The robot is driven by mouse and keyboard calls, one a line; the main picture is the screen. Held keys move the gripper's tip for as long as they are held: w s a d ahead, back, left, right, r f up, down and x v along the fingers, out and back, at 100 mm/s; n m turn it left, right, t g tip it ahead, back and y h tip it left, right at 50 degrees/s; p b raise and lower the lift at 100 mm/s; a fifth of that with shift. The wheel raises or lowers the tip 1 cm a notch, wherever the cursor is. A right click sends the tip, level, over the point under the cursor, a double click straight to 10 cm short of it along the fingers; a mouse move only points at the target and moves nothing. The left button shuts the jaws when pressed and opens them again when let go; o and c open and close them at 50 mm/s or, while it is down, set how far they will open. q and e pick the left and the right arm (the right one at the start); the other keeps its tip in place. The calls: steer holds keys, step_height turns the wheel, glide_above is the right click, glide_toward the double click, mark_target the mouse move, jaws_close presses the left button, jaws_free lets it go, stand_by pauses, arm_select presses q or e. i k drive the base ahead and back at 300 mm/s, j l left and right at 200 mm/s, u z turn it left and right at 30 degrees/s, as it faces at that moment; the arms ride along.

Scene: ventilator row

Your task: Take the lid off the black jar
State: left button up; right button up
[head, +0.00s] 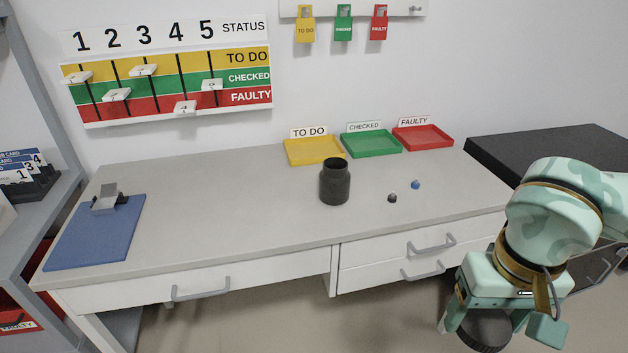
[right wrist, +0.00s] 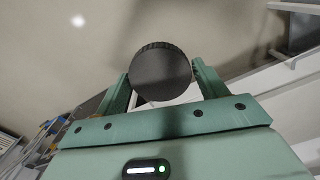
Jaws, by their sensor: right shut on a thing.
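The black jar (head: 335,183) stands upright on the grey table, and its mouth is open with no lid on it. My right gripper (head: 482,328) is shut on the round black lid (head: 487,331), low in front of the table's right end and away from the jar. In the right wrist view the lid (right wrist: 161,72) sits between the two green fingers (right wrist: 161,88), its ridged rim showing. My left gripper is not in view.
Two small balls, one dark (head: 392,198) and one blue (head: 415,185), lie right of the jar. Yellow (head: 314,160), green (head: 372,154) and red (head: 422,146) trays stand behind. A blue clipboard (head: 95,236) lies at the left; the table between is clear.

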mark_target(335, 178)
steer(key=i+l+u, duration=0.5)
steer(key=i, duration=0.25)
steer(key=i+l+u, duration=0.5)
steer(key=i+l, duration=0.2)
